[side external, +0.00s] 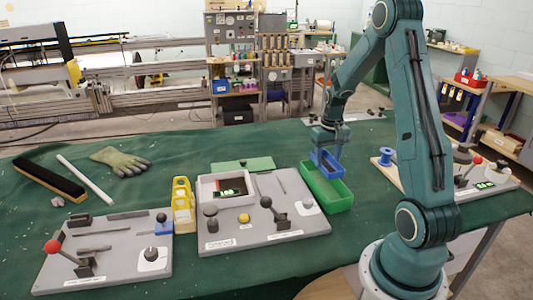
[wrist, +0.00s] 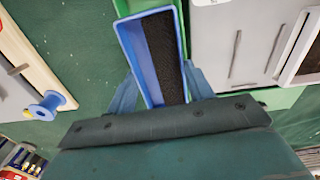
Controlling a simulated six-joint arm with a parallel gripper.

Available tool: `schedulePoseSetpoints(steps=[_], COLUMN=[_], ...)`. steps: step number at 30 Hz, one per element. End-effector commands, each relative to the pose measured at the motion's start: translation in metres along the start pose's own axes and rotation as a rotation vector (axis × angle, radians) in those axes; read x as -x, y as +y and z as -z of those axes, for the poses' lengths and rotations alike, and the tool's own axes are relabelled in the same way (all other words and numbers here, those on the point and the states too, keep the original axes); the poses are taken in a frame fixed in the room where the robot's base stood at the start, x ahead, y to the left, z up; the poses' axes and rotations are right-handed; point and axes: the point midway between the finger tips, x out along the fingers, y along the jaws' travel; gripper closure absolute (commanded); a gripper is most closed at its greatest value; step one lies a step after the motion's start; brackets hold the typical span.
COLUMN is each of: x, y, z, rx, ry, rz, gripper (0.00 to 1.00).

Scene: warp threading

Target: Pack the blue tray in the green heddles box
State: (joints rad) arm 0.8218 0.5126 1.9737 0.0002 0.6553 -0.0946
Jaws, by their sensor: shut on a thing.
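The blue tray (side external: 325,162) is a small open tray with a dark strip inside. My gripper (side external: 329,150) is shut on it and holds it tilted over the far end of the green heddles box (side external: 330,192). In the wrist view the blue tray (wrist: 129,50) lies between the two fingers of my gripper (wrist: 160,88), its dark inside facing the camera. Part of the green box (wrist: 183,30) shows behind it. In the side view the near part of the box looks empty. I cannot tell whether the tray touches the box.
A grey panel (side external: 300,228) with a lever stands close left of the green box. A yellow holder (side external: 182,205) and another grey panel (side external: 105,255) are farther left. A wooden board with a blue spool (side external: 386,156) is on the right. Green cloth is bare behind the box.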

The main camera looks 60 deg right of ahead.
Motion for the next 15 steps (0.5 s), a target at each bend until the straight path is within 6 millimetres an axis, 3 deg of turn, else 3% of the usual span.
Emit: schedulePoseSetpoints(steps=[15], x=[-0.023], y=[0.0], z=[0.0], rx=[0.0], ry=[0.001], rz=[0.0], gripper=[0.79])
